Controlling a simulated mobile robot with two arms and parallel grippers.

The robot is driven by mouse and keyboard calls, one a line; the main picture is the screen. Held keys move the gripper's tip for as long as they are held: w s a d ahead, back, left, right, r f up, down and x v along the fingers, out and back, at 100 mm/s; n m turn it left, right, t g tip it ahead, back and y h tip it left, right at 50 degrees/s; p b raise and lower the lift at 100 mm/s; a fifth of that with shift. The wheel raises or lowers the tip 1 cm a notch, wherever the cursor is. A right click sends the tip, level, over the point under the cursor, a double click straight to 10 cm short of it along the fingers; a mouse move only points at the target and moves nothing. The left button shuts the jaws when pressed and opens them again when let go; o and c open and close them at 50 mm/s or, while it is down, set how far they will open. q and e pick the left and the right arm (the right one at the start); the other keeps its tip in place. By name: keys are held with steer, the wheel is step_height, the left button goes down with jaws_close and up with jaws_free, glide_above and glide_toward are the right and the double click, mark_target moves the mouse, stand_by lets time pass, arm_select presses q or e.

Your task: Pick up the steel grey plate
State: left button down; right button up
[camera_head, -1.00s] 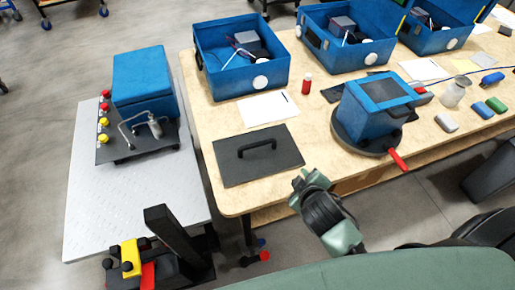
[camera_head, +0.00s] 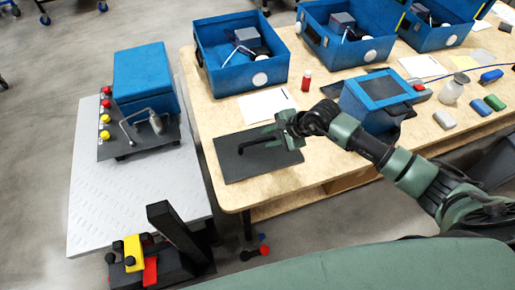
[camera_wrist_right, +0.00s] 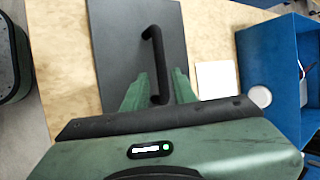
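The steel grey plate (camera_head: 237,171) lies flat on the wooden table, near its front left corner. It has a black bar handle (camera_head: 248,147). My right gripper (camera_head: 272,134) is over the right part of the plate, at the handle. In the right wrist view the plate (camera_wrist_right: 112,40) fills the upper middle, and the handle (camera_wrist_right: 156,55) runs between the two green fingers of my right gripper (camera_wrist_right: 158,88). The fingers are apart, with narrow gaps to the handle on both sides. My left gripper is not in view.
A white sheet (camera_head: 266,104) lies behind the plate, with an open blue case (camera_head: 235,84) beyond. A blue device (camera_head: 372,105) stands to the right, partly behind my right arm. A metal cart (camera_head: 85,215) with a blue box (camera_head: 143,75) stands left of the table.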

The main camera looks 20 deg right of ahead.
mark_target(258, 140)
steer(key=shift+x, duration=0.9)
steer(key=shift+w+a+f+p, duration=0.35)
steer(key=shift+w+f+p, duration=0.1)
steer(key=shift+p, duration=0.15)
steer(key=p+x, duration=0.1)
steer(key=x, duration=0.2)
steer(key=shift+a, duration=0.2)
steer(key=shift+w+a+f, duration=0.15)
steer(key=shift+w+f, duration=0.1)
steer(key=shift+f, duration=0.2)
jaws_close()
steer(key=shift+w+r, duration=0.1)
steer(key=shift+r, duration=0.05)
